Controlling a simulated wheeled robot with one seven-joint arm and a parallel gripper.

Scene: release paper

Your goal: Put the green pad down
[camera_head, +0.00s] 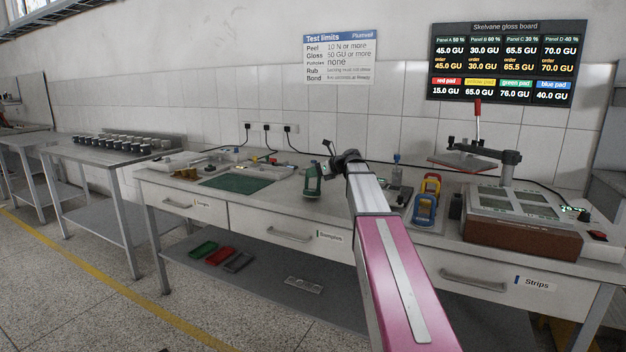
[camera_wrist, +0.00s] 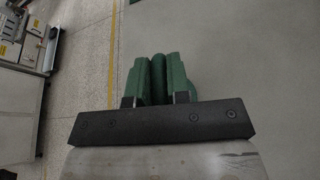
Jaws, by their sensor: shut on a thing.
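The green pad (camera_head: 312,183) is upright over the middle of the bench, with a pale opening or mark on its side. My gripper (camera_head: 326,163) is shut on it at its upper part. In the wrist view the green pad (camera_wrist: 158,80) sits between the fingers of my gripper (camera_wrist: 160,98). I cannot tell whether its underside touches the bench top. My arm hides part of the bench to the right of it.
A yellow pad (camera_head: 430,182) and a blue pad (camera_head: 424,211) stand right of my arm. A green mat (camera_head: 236,183) lies left. Some bench top beside the mat is free.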

